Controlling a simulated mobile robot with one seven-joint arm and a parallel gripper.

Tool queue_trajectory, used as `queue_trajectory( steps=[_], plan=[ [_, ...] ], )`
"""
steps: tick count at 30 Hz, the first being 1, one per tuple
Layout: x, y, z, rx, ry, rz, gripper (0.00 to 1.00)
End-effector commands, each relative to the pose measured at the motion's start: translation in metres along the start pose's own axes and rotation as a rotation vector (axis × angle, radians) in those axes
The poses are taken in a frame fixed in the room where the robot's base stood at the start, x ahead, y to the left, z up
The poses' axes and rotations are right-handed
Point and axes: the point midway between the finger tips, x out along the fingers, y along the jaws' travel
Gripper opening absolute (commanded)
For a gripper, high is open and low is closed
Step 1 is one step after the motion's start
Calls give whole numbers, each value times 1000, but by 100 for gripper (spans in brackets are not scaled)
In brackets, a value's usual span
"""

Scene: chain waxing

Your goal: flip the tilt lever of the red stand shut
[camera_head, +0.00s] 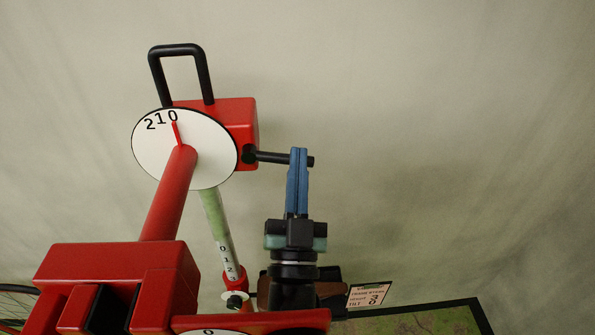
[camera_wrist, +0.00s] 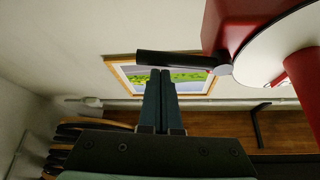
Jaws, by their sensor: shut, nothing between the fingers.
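The red stand (camera_head: 165,210) has a red head block with a white dial (camera_head: 160,165) marked 2, 1, 0. A red pointer on the dial reaches up near the 0. A short black lever (camera_head: 272,157) sticks out to the right from the block's side, roughly level. It also shows in the wrist view (camera_wrist: 175,60). My gripper (camera_head: 299,152) is shut and empty, its blue fingers pointing up and crossing the lever near its outer end. In the wrist view my fingertips (camera_wrist: 160,72) end right at the lever; I cannot tell whether they touch it.
A black handle loop (camera_head: 181,50) rises above the head block. A graduated tube (camera_head: 217,225) hangs below the dial. A small sign (camera_head: 369,294) reads TILT 0. In the wrist view a framed picture (camera_wrist: 118,70) is behind the lever. Room right of the lever is clear.

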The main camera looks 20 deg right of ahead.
Motion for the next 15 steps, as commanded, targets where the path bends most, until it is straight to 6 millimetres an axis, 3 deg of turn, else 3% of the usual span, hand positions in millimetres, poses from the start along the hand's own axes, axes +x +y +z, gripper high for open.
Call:
queue_trajectory(
  steps=[7,12,15],
  plan=[
    [-1,0,2,0,-1,0,0],
    [-10,-1,20,1,-3,-2,0],
    [-10,-1,20,1,-3,-1,0]
  ],
)
